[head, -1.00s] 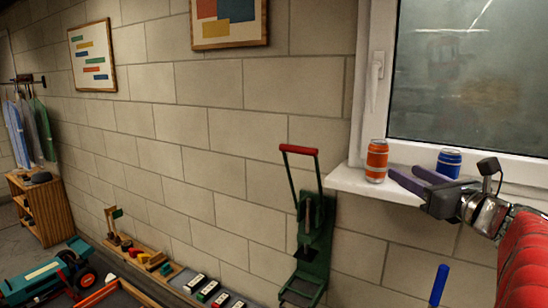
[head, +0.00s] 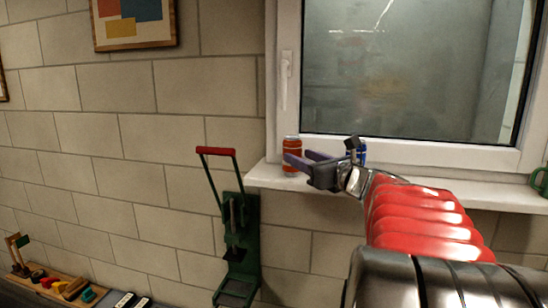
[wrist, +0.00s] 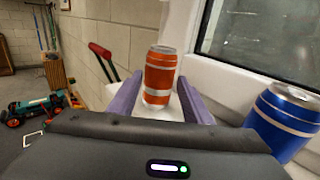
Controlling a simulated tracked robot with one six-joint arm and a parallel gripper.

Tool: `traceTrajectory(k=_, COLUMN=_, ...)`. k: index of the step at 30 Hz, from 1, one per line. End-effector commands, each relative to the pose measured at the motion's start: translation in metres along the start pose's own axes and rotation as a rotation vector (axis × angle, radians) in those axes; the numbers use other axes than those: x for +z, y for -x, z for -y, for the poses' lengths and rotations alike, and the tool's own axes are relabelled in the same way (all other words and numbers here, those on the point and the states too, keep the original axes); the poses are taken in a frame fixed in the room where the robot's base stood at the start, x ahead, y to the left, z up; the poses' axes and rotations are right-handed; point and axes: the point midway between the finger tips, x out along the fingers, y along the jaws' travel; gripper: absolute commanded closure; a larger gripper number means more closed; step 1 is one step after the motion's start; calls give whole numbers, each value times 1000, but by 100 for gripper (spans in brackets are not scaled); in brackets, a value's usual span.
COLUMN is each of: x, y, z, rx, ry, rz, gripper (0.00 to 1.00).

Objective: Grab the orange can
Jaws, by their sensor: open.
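The orange can (head: 291,146) stands upright on the white window sill, near its left end, in the head view. In the wrist view the orange can (wrist: 160,78) is upright ahead of my gripper, seen between its two purple fingers. My gripper (head: 296,157) is open, its fingers pointing left and partly covering the can in the head view. In the wrist view my gripper (wrist: 157,100) shows a finger on each side of the can. I cannot tell whether either finger touches it.
A blue can (wrist: 284,122) stands at the right in the wrist view, close beside my gripper, and partly shows in the head view (head: 362,152). The window sill (head: 460,187) runs along the window. A green press with a red handle (head: 236,235) stands below left. A green mug (head: 541,181) sits far right.

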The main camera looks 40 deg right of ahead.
Motion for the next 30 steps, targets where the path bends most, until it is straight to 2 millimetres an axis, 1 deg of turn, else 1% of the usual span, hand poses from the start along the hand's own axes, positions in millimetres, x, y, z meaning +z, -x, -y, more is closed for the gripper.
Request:
traceTrajectory(k=5, x=1, y=-17, z=-1, rx=2, ry=-1, rz=0, gripper=55)
traceTrajectory(k=9, x=2, y=-36, z=-1, rx=2, ry=-1, rz=0, gripper=55)
traceTrajectory(k=13, x=1, y=-48, z=-1, rx=0, ry=0, rz=-1, gripper=55)
traceTrajectory(k=16, x=2, y=-50, z=-1, rx=-1, ry=1, rz=0, gripper=55)
traceTrajectory(k=30, x=2, y=-50, z=0, rx=-2, ry=0, rz=0, gripper=55)
